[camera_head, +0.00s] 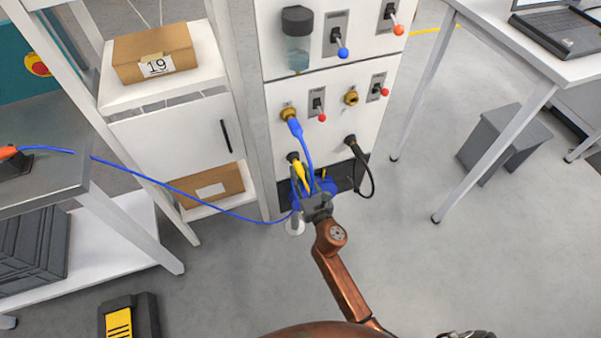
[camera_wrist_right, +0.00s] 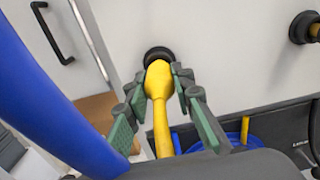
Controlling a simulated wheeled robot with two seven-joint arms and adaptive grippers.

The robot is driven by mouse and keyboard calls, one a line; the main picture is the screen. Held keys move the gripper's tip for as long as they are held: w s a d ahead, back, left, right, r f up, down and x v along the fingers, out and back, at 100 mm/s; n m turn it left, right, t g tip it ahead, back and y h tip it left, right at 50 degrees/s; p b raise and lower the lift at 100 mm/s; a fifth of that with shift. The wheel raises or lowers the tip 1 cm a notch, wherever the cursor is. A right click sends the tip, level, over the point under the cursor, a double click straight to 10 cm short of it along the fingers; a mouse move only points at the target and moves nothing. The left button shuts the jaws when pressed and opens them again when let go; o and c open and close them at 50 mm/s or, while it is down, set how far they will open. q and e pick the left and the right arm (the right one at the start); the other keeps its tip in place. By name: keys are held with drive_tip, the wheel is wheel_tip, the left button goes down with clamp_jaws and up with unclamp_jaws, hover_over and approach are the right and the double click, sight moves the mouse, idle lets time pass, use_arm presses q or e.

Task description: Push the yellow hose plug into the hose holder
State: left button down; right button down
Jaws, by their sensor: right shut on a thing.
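The yellow hose plug (camera_wrist_right: 158,78) is between the green-padded fingers of my right gripper (camera_head: 308,188), which is shut on it. In the wrist view the plug's front end overlaps the lower part of the black round hose holder (camera_wrist_right: 157,53) on the white panel. I cannot tell whether it touches the holder or is inside it. In the head view the yellow plug (camera_head: 300,171) shows just below the dark holder (camera_head: 292,156), partly hidden by my gripper. My left gripper is not in view.
A blue hose plug (camera_head: 294,127) sits in the brass fitting above, its blue hose hanging close beside my gripper. A black hose (camera_head: 369,176) loops from a fitting to the right. A thin blue cable (camera_head: 190,196) runs left to a table. Open floor lies in front.

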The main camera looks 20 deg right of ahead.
drive_tip(key=c, duration=1.6)
unclamp_jaws()
drive_tip(key=shift+s, duration=0.1)
drive_tip(key=s, duration=1.2)
drive_tip(key=shift+d+r, duration=0.1)
drive_tip(key=shift+d, duration=0.1)
